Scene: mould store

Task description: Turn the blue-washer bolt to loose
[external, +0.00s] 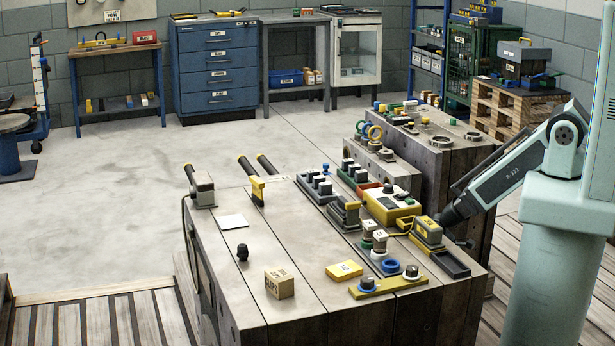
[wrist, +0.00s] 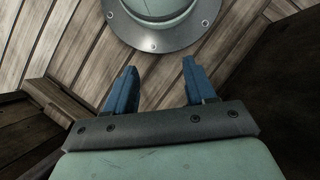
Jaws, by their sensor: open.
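A yellow bar plate (external: 388,287) lies near the front right of the bench top and carries two bolts. The left bolt (external: 367,284) appears to have a blue washer under its grey head. The other bolt (external: 411,271) is at the right end of the bar; its washer colour is hard to tell. The bolt's turn marks are too small to read. My gripper (wrist: 158,68) is open and empty in the wrist view, its two blue fingers apart. In the external view it is largely hidden at the bench's right side, away from the bar. Neither bolt shows in the wrist view.
A loose blue ring (external: 390,266), a yellow block (external: 344,270) and a tan box (external: 279,284) sit near the bar. A yellow control box (external: 391,207) and a black tray (external: 450,263) stand behind it.

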